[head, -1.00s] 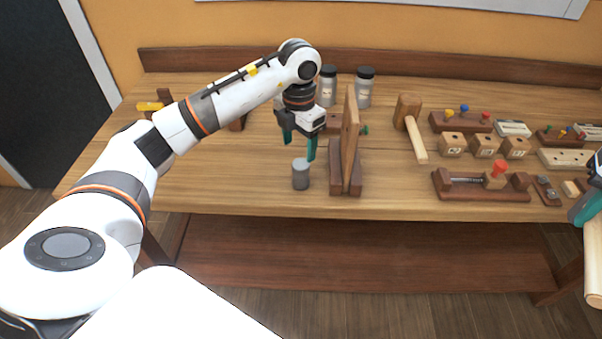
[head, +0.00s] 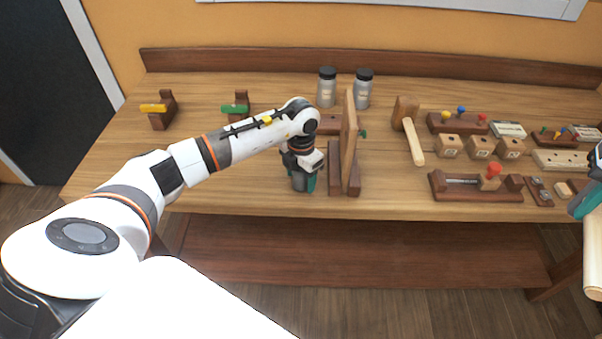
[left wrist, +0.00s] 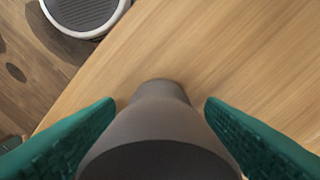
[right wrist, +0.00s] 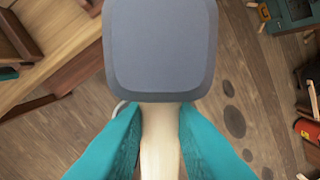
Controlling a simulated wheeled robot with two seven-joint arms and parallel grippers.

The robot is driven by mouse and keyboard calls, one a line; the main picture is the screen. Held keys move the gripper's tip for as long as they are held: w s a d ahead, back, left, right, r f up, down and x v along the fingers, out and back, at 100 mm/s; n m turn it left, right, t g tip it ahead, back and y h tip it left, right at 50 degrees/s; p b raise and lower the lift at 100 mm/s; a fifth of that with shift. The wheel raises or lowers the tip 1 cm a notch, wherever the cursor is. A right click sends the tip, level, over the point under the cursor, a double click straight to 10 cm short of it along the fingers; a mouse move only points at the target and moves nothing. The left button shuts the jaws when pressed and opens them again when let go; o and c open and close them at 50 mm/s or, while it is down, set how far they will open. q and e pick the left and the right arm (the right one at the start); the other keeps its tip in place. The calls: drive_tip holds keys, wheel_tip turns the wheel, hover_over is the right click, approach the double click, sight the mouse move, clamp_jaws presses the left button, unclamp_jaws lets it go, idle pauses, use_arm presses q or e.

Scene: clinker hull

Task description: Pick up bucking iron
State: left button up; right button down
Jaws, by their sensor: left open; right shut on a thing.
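The bucking iron is a grey cylinder (left wrist: 160,125) standing on the bench, seen from above in the left wrist view. My left gripper (left wrist: 160,120) is open, with one teal finger on each side of it; whether they touch it I cannot tell. In the head view my left gripper (head: 303,184) is low over the bench's front edge and hides most of the iron. My right gripper (right wrist: 160,140) is shut on the pale wooden handle of a hammer with a grey head (right wrist: 160,50). In the head view the right gripper (head: 586,203) is at the right edge.
An upright wooden plank in a dark stand (head: 348,150) is close to the right of my left gripper. Two jars (head: 327,88) stand behind. A wooden mallet (head: 408,125), numbered blocks (head: 480,147) and a clamp-like fixture (head: 478,186) lie further right. The bench's left part is mostly clear.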

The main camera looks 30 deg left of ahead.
use_arm(q)
drive_tip(key=shift+c, duration=0.2)
clamp_jaws()
drive_tip(key=shift+w+r, duration=0.1)
